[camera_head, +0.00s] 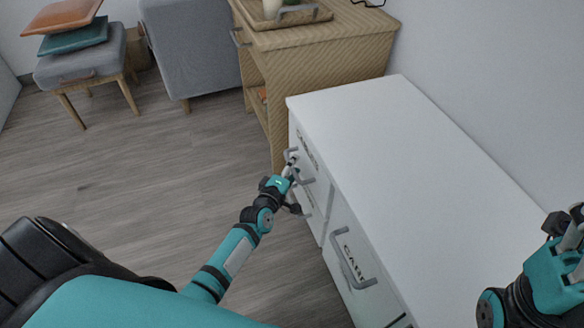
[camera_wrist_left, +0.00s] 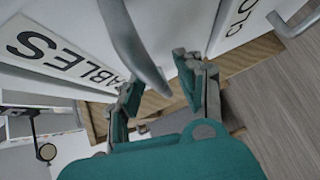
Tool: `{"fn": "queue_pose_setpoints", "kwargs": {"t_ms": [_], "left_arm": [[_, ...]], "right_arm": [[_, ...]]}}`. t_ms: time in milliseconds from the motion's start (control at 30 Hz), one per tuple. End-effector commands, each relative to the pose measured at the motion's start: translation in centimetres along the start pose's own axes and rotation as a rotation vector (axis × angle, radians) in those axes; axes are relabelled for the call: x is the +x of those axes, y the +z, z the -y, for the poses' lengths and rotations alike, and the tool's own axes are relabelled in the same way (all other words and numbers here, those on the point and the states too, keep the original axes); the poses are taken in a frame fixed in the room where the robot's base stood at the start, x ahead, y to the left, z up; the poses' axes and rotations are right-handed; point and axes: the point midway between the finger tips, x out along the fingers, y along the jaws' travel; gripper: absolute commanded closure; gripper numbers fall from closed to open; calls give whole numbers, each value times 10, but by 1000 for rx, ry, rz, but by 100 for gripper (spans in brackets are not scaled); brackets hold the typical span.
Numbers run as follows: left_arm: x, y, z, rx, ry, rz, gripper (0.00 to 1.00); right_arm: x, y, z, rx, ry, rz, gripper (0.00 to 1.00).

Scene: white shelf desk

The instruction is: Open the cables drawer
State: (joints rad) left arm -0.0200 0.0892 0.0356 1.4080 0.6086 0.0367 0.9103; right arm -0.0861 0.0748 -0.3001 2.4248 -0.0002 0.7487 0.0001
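The cables drawer (camera_head: 313,168) is in the far upper part of the white desk's left face and looks closed. Its "CABLES" label (camera_wrist_left: 62,58) shows clearly in the left wrist view. Its grey handle (camera_wrist_left: 136,45) runs down toward the space between my left fingers. My left gripper (camera_head: 295,184) is at this drawer front in the head view. In the left wrist view its fingers (camera_wrist_left: 160,86) are apart, one on each side of the handle's end; contact is unclear. My right gripper (camera_head: 574,232) is above the desk top at the right edge, partly cut off.
Another drawer front with a handle (camera_head: 349,264) is nearer on the white desk (camera_head: 425,150). A drawer labelled "CLO" (camera_wrist_left: 238,18) is beside the cables drawer. A wooden cabinet (camera_head: 320,75) stands at the desk's far end. The floor (camera_head: 150,170) to the left is clear.

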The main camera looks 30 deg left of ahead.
Motion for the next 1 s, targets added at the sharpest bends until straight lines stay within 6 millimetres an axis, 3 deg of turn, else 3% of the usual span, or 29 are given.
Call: {"fn": "queue_pose_setpoints", "kwargs": {"t_ms": [67, 367, 833, 1000], "left_arm": [[0, 0, 0, 0, 0, 0, 64], [0, 0, 0, 0, 0, 0, 100], [-1, -1, -1, 2, 2, -1, 100], [-10, -9, 2, 5, 1, -1, 100]], "right_arm": [[0, 0, 0, 0, 0, 0, 60], [0, 0, 0, 0, 0, 0, 60], [0, 0, 0, 1, 1, 0, 60], [2, -1, 0, 1, 1, -3, 60]]}}
